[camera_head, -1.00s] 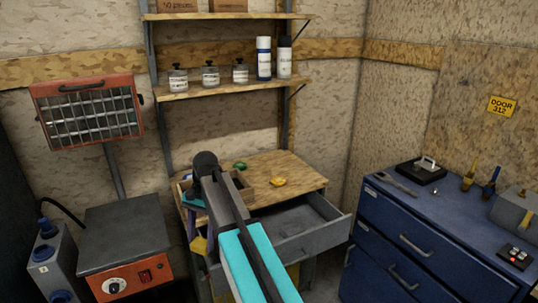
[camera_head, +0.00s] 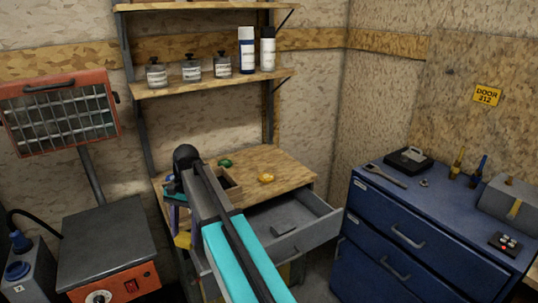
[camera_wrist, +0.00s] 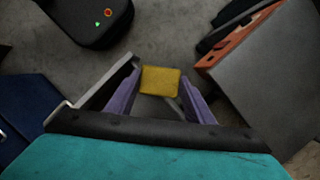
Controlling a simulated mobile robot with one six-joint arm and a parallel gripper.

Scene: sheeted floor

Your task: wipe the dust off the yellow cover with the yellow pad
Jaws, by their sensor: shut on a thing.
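My gripper (camera_wrist: 160,84), with purple fingers, is shut on the yellow pad (camera_wrist: 161,76). The pad sits between the fingertips above the grey floor in the wrist view. In the head view the pad (camera_head: 183,240) hangs below my wrist, in front of the wooden workbench's left side. I cannot make out the yellow cover for certain. A yellow patch (camera_head: 294,272) shows below the open drawer, partly hidden by my arm.
The workbench (camera_head: 290,170) carries a green and a yellow lump. Its grey drawer (camera_head: 325,222) stands open with a dark block inside. A red heater (camera_head: 60,110) and grey box (camera_head: 105,245) stand left. A blue cabinet (camera_head: 420,225) with tools on top stands right.

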